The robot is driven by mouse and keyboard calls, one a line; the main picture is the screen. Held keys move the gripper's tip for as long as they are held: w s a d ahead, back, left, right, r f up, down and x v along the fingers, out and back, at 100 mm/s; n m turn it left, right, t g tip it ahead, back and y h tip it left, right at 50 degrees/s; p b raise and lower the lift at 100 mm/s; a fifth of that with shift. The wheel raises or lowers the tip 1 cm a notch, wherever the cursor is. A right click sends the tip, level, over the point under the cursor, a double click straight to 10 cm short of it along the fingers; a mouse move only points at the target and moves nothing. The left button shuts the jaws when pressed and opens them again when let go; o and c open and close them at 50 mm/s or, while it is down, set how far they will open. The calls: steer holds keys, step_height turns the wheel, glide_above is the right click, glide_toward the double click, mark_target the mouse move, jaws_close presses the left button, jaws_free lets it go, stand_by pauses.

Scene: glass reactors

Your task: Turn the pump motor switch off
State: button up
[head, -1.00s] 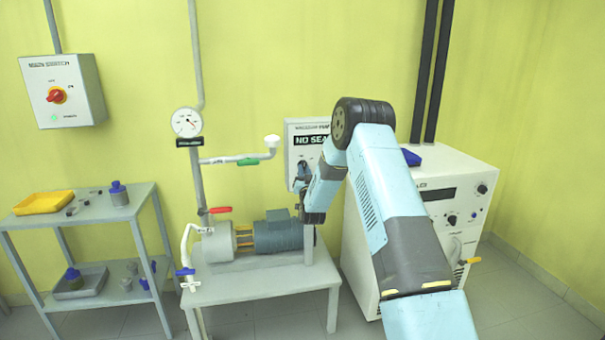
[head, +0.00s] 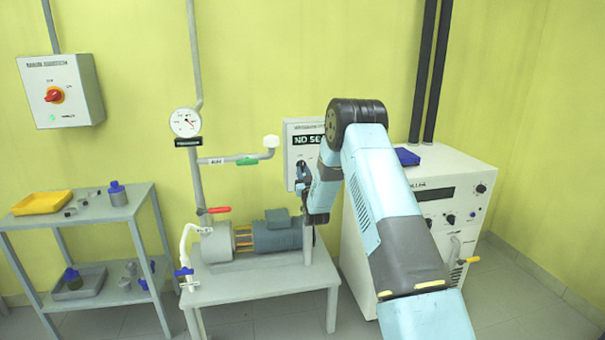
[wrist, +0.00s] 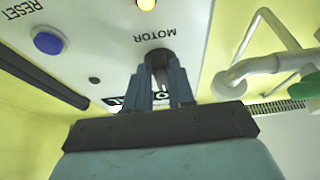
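The pump's white control panel (head: 296,127) stands behind the pump, with a dark display reading "NO SEA…" and its right side hidden by my arm. In the wrist view the panel face (wrist: 115,25) appears upside down. The dark motor switch (wrist: 157,59) sits by the "MOTOR" label, mostly hidden by my fingers. My gripper (wrist: 159,72) is at the panel with its two fingers close on either side of the switch, seemingly closed on it.
A blue reset button (wrist: 48,40) is close by on the panel. White pipework (wrist: 250,68) runs beside it. The pump motor (head: 277,235) sits on a grey bench (head: 262,291). A white cabinet (head: 437,165) stands at the right. A wall box with a red rotary switch (head: 54,96) hangs far left.

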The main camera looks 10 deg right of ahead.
steer(key=o, duration=0.3)
steer(key=shift+r, duration=0.2)
steer(key=shift+o, duration=0.2)
steer(key=v, duration=1.3)
steer(key=shift+s+f, duration=0.3)
steer(key=shift+r, duration=0.1)
step_height(320, 180, up, 11)
steer(key=g, duration=0.3)
steer(key=s+r+g, duration=0.5)
steer(key=s+r, duration=0.5)
steer(key=s+r+g, duration=0.1)
steer(key=s+g, duration=0.3)
steer(key=s, duration=1.6)
steer(key=s+r+g, duration=0.2)
steer(key=s+g, duration=0.2)
steer(key=s, duration=1.6)
steer(key=shift+a+r+g, duration=0.25)
steer(key=shift+r+g, duration=0.1)
steer(key=shift+g, duration=0.05)
